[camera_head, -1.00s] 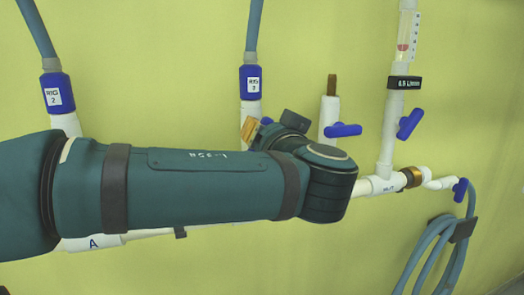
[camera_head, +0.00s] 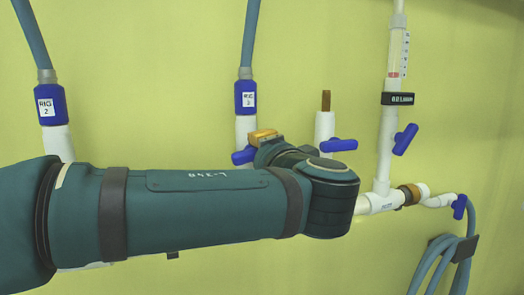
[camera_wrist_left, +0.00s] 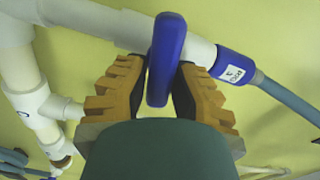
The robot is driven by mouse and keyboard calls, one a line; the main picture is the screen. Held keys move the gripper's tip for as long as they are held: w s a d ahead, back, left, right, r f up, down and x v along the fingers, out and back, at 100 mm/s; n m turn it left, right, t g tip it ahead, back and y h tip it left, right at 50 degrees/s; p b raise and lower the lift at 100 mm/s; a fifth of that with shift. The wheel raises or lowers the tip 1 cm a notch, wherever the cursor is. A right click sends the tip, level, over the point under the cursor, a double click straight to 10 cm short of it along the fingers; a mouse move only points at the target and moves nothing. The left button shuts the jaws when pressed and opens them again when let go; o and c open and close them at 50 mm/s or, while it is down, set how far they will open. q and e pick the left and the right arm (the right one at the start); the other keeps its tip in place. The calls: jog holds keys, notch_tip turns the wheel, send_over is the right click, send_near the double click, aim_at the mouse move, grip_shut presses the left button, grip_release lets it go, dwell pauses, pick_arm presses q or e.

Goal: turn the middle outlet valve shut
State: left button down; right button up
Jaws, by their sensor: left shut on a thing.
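The middle outlet valve has a blue lever handle (camera_head: 244,155) on the white pipe below the blue connector labelled RIG 3 (camera_head: 245,97). In the wrist view the handle (camera_wrist_left: 166,60) stands roughly crosswise to its pipe. My left gripper (camera_head: 264,138) is at this valve; its fingers, with yellow ribbed backs, are on either side of the handle in the wrist view (camera_wrist_left: 160,85) and are shut on it. In the head view my forearm and wrist hide the lower pipe and part of the handle. My right gripper is in neither view.
To the right are a capped stub with a blue handle (camera_head: 338,145), a flow meter pipe with another blue handle (camera_head: 404,139), and an end valve (camera_head: 459,206) with a coiled hose (camera_head: 440,262). The RIG 2 connector (camera_head: 50,104) is at left. The yellow wall is close behind.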

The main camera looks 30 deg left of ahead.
pick_arm(q)
jog(key=shift+a+m, duration=0.1)
jog(key=shift+m, duration=0.9)
jog(key=c, duration=1)
grip_release()
jog(key=shift+o, duration=0.9)
jog(key=shift+a+f, duration=0.1)
jog(key=shift+a, duration=0.05)
jog(key=v, duration=1.2)
jog(key=shift+w, duration=0.1)
